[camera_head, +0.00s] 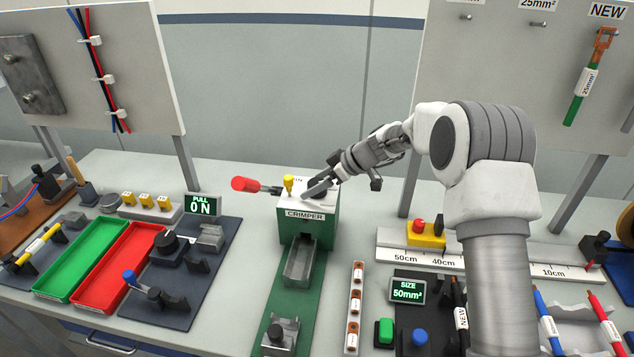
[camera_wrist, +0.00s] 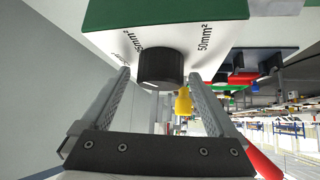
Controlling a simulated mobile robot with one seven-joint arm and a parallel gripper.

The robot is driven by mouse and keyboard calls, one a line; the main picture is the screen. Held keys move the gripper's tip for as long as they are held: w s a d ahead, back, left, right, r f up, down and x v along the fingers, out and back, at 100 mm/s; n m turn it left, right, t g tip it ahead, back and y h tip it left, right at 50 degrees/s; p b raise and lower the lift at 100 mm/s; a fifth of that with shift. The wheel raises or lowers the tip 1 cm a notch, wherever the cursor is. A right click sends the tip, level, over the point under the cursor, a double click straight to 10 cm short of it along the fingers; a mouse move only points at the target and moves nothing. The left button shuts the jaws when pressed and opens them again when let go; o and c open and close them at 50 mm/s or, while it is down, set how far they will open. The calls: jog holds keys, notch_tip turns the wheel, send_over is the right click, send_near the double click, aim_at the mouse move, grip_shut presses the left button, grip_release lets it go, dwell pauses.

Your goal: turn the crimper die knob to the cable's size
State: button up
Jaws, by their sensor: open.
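The green crimper (camera_head: 307,227) with a white top stands mid-bench. A red-ended lever (camera_head: 245,185) sticks out to its left, and a yellow knob (camera_head: 288,182) stands on top. In the wrist view the black die knob (camera_wrist: 161,68) sits on the white face, with size marks around it; one reads 50mm². Which mark the knob points to is unclear. My gripper (camera_wrist: 159,76) is open, one finger on each side of the knob; contact is unclear. In the head view my gripper (camera_head: 322,188) partly hides the knob. The size display (camera_head: 407,291) reads 50mm².
A green tray (camera_head: 68,290) and a red tray (camera_head: 95,297) lie to the left, beside a PULL display (camera_head: 200,205). A ruler strip (camera_head: 497,259) runs right of the crimper. Several cables lie at the front right, one labelled NEW (camera_head: 461,318).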

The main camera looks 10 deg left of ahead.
jog(key=c, duration=1.4)
jog(key=shift+o, duration=0.2)
jog(key=shift+f+b, duration=0.1)
jog(key=shift+b, duration=0.2)
